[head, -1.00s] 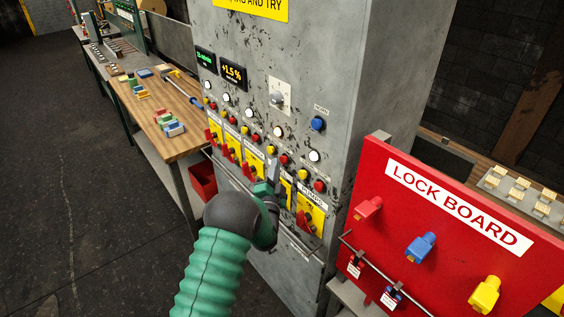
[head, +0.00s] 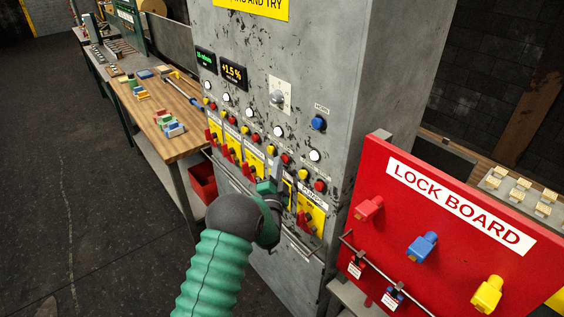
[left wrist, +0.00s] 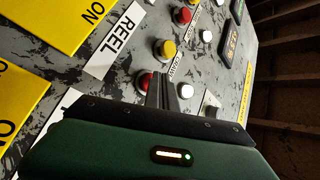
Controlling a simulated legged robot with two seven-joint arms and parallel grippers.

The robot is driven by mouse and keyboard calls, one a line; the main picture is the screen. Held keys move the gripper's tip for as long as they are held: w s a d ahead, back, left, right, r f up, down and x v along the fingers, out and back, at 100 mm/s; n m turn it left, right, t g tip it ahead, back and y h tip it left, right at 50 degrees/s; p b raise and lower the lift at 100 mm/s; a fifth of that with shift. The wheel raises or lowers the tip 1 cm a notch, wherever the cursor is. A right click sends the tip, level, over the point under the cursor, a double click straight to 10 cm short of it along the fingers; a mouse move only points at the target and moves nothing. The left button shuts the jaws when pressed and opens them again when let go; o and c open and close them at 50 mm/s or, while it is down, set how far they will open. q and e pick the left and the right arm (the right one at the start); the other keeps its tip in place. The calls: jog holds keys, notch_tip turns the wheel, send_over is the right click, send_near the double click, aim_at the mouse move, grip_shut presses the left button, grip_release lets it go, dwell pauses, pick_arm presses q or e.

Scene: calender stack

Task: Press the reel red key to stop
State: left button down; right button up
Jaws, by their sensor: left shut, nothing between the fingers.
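The REEL label (left wrist: 110,48) shows in the left wrist view, with a yellow key (left wrist: 165,48) and the reel red key (left wrist: 145,82) beside it. The red key is partly hidden behind my fingers. In the head view this red key (head: 285,158) is on the grey cabinet's front, just beyond my fingertips. My left gripper (head: 277,162) is shut and empty, its fingers pointing at the panel. In the left wrist view its fingertips (left wrist: 163,78) overlap the right edge of the red key. I cannot tell whether they touch it. My right gripper is not in view.
The grey cabinet (head: 290,50) carries several more keys, white lamps and yellow switch plates close around my gripper. A red lock board (head: 460,195) with hanging locks stands at the right. A wooden workbench (head: 185,145) is at the left.

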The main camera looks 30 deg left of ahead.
pick_arm(q)
jog(key=shift+s, duration=0.15)
jog(key=shift+s+a, duration=0.3)
jog(key=shift+s, duration=0.45)
jog(key=s, duration=0.1)
jog(key=s+a, duration=0.1)
jog(key=s, duration=0.1)
jog(key=s+a, duration=0.1)
jog(key=shift+s, duration=0.3)
dwell(0.6)
